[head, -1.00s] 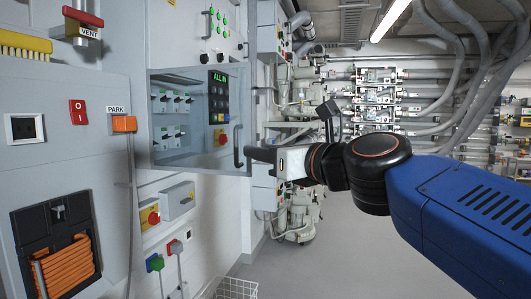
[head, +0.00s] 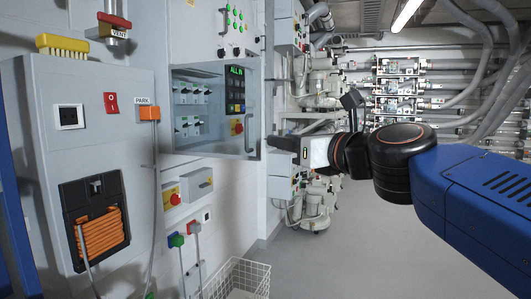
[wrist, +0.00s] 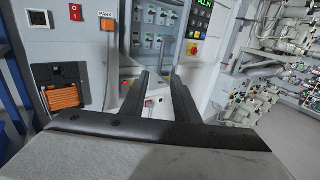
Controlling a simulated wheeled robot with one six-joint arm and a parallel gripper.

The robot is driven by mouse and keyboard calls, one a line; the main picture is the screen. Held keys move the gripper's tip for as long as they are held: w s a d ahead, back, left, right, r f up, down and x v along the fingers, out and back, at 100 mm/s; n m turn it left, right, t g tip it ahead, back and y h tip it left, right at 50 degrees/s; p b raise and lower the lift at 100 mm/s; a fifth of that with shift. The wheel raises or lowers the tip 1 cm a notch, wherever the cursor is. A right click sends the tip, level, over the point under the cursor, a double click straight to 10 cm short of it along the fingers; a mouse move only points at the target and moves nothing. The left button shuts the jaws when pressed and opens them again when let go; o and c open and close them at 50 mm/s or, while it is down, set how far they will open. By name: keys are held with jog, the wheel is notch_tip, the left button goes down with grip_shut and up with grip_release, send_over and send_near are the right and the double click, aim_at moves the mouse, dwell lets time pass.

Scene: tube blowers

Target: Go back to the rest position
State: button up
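My gripper (head: 284,144) is in the middle of the head view, held level at the end of my blue arm and pointing left. In the wrist view its two dark fingers (wrist: 160,78) stand apart with nothing between them. It is just right of the handle (head: 250,128) of a grey wall cabinet (head: 215,153) and appears clear of it. The cabinet holds rows of switches (head: 188,95) and a dark keypad panel with a green "ALL IN" display (head: 236,71). Whether its front is fully closed is hard to tell.
On the left stands a grey console (head: 120,85) with a yellow brush (head: 62,44), a red switch (head: 111,102), an orange PARK plug (head: 150,113) and a coiled orange hose (head: 101,232). A white wire basket (head: 238,277) is on the floor. Grey floor (head: 340,255) is clear on the right.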

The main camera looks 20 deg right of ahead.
jog(key=s+a+f+n+g, duration=0.1)
jog(key=s+f+n+g, duration=0.15)
jog(key=f+n, duration=0.75)
jog(key=s+a+f+n+g, duration=0.15)
jog(key=f+n+g, duration=0.25)
jog(key=f+n, duration=0.55)
jog(key=s+d+f+n+g+h, duration=0.2)
jog(key=s+f+n, duration=0.3)
jog(key=f, duration=0.5)
jog(key=s+d+f+n+g+h, duration=0.2)
jog(key=s+d+f+n+g, duration=0.2)
jog(key=f+n, duration=0.5)
notch_tip(320, 180, down, 2)
jog(key=shift+s+d+f, duration=0.1)
jog(key=shift+s+d, duration=0.15)
jog(key=shift+s, duration=0.6)
